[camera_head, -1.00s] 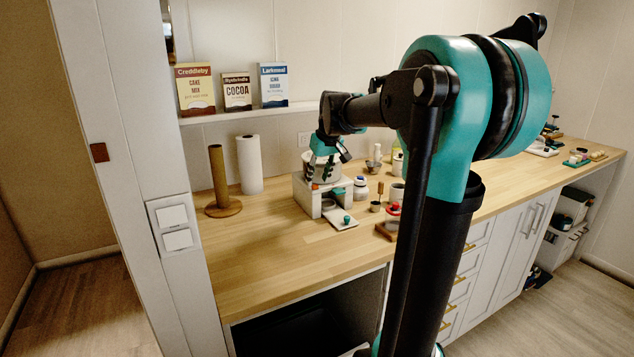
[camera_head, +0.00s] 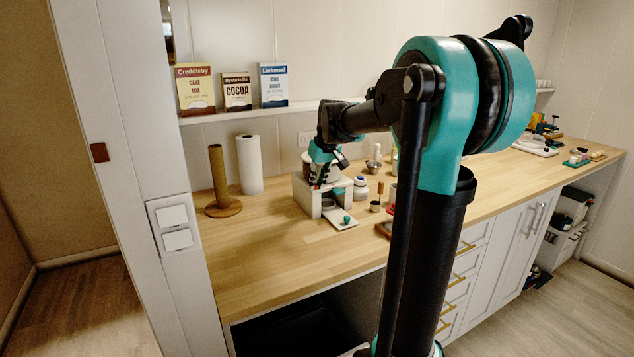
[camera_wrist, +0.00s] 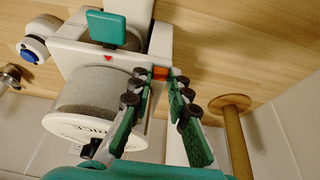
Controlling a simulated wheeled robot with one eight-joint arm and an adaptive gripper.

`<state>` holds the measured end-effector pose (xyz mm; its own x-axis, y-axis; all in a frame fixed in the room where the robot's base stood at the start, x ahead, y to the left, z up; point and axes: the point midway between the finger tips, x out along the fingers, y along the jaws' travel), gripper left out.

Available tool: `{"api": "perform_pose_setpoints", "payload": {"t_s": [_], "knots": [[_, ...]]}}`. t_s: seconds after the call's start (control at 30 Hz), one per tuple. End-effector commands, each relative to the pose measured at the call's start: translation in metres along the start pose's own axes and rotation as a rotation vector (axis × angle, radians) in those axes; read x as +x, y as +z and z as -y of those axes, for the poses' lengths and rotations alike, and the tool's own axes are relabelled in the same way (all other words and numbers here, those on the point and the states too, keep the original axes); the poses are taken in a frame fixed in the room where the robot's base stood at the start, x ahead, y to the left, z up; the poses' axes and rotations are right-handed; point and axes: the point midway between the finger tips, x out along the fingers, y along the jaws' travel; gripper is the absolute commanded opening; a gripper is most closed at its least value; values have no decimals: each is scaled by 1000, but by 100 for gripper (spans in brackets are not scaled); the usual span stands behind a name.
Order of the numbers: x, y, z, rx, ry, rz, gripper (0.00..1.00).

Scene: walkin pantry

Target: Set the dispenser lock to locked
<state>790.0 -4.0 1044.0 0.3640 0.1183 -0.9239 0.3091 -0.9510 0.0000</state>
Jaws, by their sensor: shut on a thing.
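The dispenser (camera_head: 303,193) is a white stand on the counter. In the wrist view its white body (camera_wrist: 75,50) carries a clear drum (camera_wrist: 88,92) with a white lid reading RICE. A small orange tab (camera_wrist: 160,72) at the side of the body appears to be the lock. A red triangle (camera_wrist: 108,59) is marked on the body, beside a green paddle (camera_wrist: 107,28). My gripper (camera_wrist: 157,77) has its fingertips on either side of the orange tab and is shut on it. In the head view my gripper (camera_head: 319,181) is at the dispenser, and its fingers partly hide it.
A wooden paper-towel holder (camera_head: 219,180) and a white roll (camera_head: 249,165) stand left of the dispenser. A blue-and-white jar (camera_head: 360,187) and small jars stand to its right. Boxes line the shelf (camera_head: 240,111) above. The counter's front left is clear.

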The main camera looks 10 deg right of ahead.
Motion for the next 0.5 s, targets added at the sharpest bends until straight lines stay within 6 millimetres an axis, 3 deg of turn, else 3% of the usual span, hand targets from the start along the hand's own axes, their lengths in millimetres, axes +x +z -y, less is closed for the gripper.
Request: {"api": "perform_pose_setpoints", "payload": {"t_s": [0.2, 0.5], "knots": [[0, 0, -1, 0, 0, 0, 0], [0, 0, -17, 0, 1, 0, 0]]}}
